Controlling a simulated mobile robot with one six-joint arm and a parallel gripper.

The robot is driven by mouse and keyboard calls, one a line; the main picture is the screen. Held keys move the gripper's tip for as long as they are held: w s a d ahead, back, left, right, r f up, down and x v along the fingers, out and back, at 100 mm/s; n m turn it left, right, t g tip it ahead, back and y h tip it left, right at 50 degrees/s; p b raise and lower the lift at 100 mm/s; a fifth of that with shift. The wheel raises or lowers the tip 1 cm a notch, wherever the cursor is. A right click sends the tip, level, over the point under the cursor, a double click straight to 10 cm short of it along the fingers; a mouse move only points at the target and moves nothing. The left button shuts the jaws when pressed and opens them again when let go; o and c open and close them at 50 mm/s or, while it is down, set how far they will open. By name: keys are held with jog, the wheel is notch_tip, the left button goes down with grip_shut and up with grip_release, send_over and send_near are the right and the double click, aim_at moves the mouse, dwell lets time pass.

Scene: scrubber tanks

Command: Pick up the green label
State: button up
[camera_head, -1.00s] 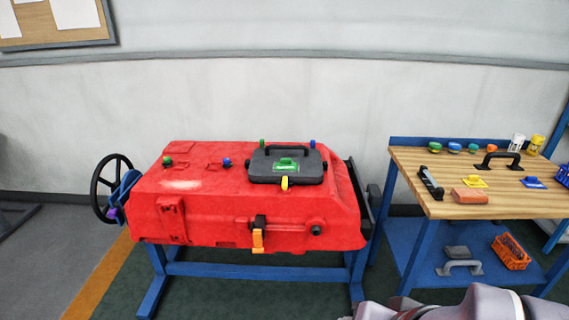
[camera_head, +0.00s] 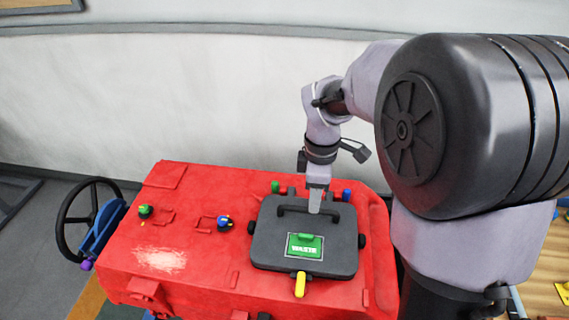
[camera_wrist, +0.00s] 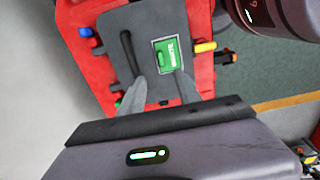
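The green label (camera_head: 305,246), marked "WASTE", lies on the dark grey lid (camera_head: 268,250) of the red tank (camera_head: 180,248). It also shows in the wrist view (camera_wrist: 168,55), just beyond my fingertips. My gripper (camera_head: 315,208) points down over the rear part of the lid, behind the label in the head view. In the wrist view my gripper (camera_wrist: 160,79) has its two fingers apart with nothing between them, so it is open. I cannot tell its exact height above the lid.
The lid's black handle (camera_head: 308,210) is close to my fingers. A yellow latch (camera_head: 300,284) sits at the lid's front edge. Green (camera_head: 275,187) and blue (camera_head: 346,195) knobs stand at its rear. A black handwheel (camera_head: 88,219) is at the left. My arm covers much of the right side.

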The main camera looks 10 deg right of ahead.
jog(key=b, duration=0.6)
send_over(307, 235)
jog(key=s, duration=0.1)
jog(key=f, duration=1.2)
jog(key=shift+s+d+f, duration=0.1)
jog(key=shift+d+f, duration=0.15)
jog(key=f+b, duration=0.2)
jog(key=f, duration=0.1)
jog(key=w+f+b, duration=0.1)
jog(key=f, duration=0.1)
jog(key=shift+a, duration=0.25)
jog(key=shift+r, duration=0.15)
jog(key=shift+c, duration=0.2)
grip_shut()
